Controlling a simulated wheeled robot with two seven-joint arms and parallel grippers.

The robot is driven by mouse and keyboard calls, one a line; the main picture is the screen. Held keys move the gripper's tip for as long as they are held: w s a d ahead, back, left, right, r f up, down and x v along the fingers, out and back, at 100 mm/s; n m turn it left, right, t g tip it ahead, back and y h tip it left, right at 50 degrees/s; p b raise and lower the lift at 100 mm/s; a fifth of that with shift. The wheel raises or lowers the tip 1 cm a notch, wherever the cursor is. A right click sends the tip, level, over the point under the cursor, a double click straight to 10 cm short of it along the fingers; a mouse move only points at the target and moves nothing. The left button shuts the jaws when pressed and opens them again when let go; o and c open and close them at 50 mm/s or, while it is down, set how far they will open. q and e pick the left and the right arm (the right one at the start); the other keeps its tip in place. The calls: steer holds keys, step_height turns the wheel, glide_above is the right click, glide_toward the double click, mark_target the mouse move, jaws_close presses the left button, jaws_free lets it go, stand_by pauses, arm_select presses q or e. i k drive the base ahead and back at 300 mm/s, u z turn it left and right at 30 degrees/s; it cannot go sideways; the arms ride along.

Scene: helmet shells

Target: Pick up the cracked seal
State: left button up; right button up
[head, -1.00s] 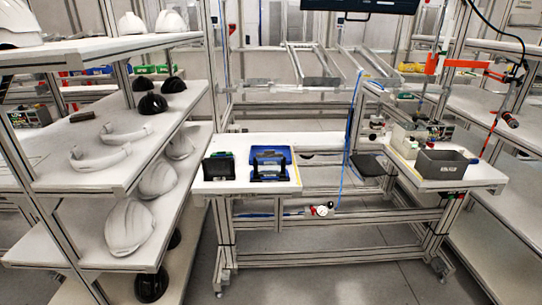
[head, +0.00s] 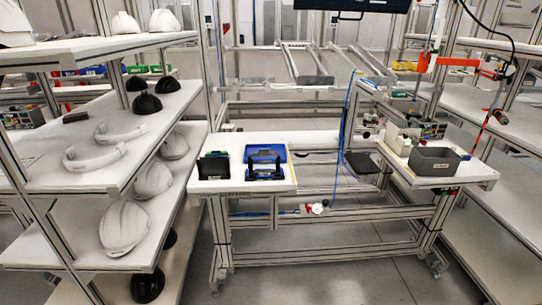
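I cannot make out a cracked seal in the head view; anything that small is too small to tell. A white workbench (head: 330,142) stands ahead of me. On its left end are a small black and green holder (head: 214,166) and a blue bin with a dark front (head: 265,160). A grey open box (head: 434,160) with a label sits on the bench's right wing; its contents cannot be told. Neither of my grippers shows in the head view.
A shelf rack on the left holds white helmet shells (head: 124,227), black shells (head: 146,104) and curved white pieces (head: 95,155). A red and white round gauge (head: 317,208) hangs under the bench. Another rack (head: 515,185) stands at the right. Grey floor lies between the racks.

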mark_target(263, 151)
steer(key=z, duration=0.55)
steer(key=k, duration=0.65)
steer(key=z, duration=1.05)
steer(key=i, duration=0.8)
steer(key=z, duration=0.55)
steer(key=i, duration=0.9)
steer(key=u, duration=0.55)
steer(key=i, duration=0.65)
steer(key=u, duration=1.2)
steer(key=i, duration=0.45)
steer(key=u, duration=0.4)
